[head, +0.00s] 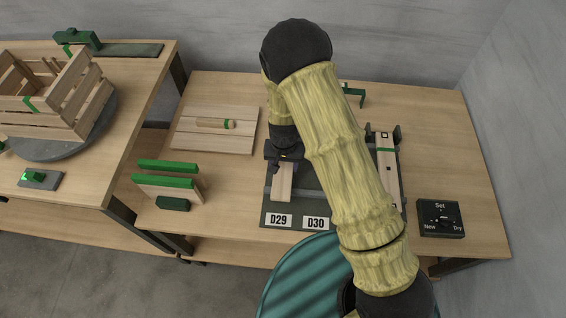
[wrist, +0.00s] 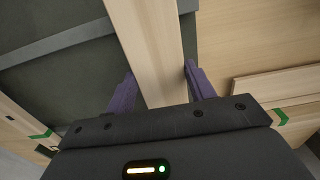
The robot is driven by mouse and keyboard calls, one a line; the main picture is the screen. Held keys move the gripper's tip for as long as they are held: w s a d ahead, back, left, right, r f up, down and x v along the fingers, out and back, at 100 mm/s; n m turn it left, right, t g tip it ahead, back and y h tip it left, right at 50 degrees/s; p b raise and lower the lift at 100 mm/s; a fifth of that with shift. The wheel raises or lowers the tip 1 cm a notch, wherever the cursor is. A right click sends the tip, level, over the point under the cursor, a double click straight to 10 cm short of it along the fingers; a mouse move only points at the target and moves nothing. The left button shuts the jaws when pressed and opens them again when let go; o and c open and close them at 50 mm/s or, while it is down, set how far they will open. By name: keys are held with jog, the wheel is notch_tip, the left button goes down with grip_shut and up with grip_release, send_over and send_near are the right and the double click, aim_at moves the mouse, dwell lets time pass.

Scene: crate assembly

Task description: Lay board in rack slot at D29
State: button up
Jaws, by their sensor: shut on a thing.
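A pale wooden board (head: 281,184) shows in the head view above the D29 label (head: 279,221), over the left column of the dark rack (head: 267,211). My gripper (head: 284,161) is at the board's upper part and shut on it. In the wrist view the board (wrist: 146,40) runs between the two purple fingers of my gripper (wrist: 160,85), with the dark rack (wrist: 60,75) below and to its left. I cannot tell whether the board touches the rack floor. My arm hides much of the rack's middle in the head view.
Right of D29 is the D30 label (head: 316,223). A board with a green band (head: 386,165) lies at the rack's right side. A dial box (head: 440,218) stands at right. Flat boards (head: 214,142) and green-topped boards (head: 166,182) lie left; a wooden crate (head: 62,105) is on the left table.

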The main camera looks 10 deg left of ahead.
jog(key=shift+a+f+b, duration=0.1)
jog(key=shift+f+b, duration=0.25)
jog(key=shift+f, duration=0.55)
jog(key=shift+f, duration=0.2)
dwell(1.1)
jog(key=o, duration=1.1)
jog(key=shift+r, duration=0.1)
jog(key=shift+r+p, duration=3.25)
jog(key=shift+r, duration=0.7)
